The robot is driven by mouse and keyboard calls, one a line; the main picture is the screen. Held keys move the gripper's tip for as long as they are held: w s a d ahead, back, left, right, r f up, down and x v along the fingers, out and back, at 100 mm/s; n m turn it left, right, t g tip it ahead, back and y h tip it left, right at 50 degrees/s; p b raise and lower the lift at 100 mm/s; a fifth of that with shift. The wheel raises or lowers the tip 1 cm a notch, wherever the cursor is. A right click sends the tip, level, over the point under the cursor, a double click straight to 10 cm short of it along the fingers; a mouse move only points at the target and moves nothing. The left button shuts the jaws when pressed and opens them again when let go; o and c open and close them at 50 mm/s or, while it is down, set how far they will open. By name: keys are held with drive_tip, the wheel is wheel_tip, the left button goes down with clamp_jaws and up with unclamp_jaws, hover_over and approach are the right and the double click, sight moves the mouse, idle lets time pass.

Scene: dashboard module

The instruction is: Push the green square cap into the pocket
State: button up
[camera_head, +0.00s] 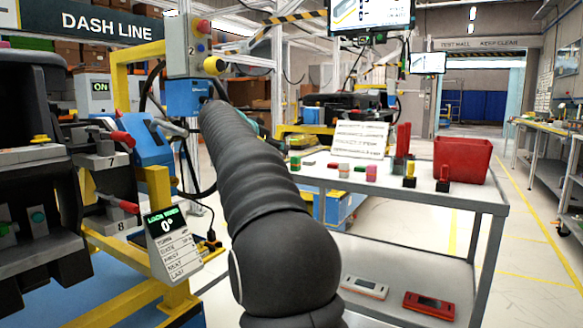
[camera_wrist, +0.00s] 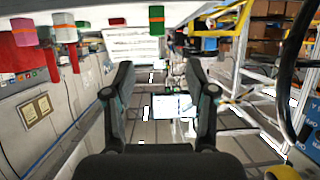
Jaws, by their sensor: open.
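A small green block (camera_head: 295,163), which may be the green square cap, stands at the left end of the grey tabletop. In the wrist view, where the scene looks upside down, a green block with an orange band (camera_wrist: 156,20) shows at the top, beyond and above my fingertips in the picture. My gripper (camera_wrist: 158,75) is open, with nothing between its two dark fingers. In the head view my arm hides the gripper. The dashboard module (camera_head: 45,165) is at the left; I cannot tell which opening in it is the pocket.
The table (camera_head: 480,195) also holds small coloured blocks, a white sign (camera_head: 360,139) and a red bin (camera_head: 462,160). Its lower shelf carries a red device (camera_head: 429,305) and a white one (camera_head: 364,287). A yellow frame (camera_head: 160,195) stands beside the dashboard. The floor at right is clear.

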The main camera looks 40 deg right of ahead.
sight(294, 159)
drive_tip(key=p+x, duration=0.1)
drive_tip(key=x, duration=0.7)
drive_tip(key=shift+w+d+f, duration=0.1)
drive_tip(key=shift+d, duration=0.15)
drive_tip(key=shift+s+p+x, duration=0.1)
drive_tip(key=shift+p+x, duration=0.15)
drive_tip(key=shift+x, duration=1.05)
drive_tip(key=shift+s+p+x, duration=0.15)
drive_tip(key=shift+p+x, duration=0.05)
drive_tip(key=shift+x, duration=1.1)
drive_tip(key=shift+f, duration=0.2)
drive_tip(key=c, duration=0.9)
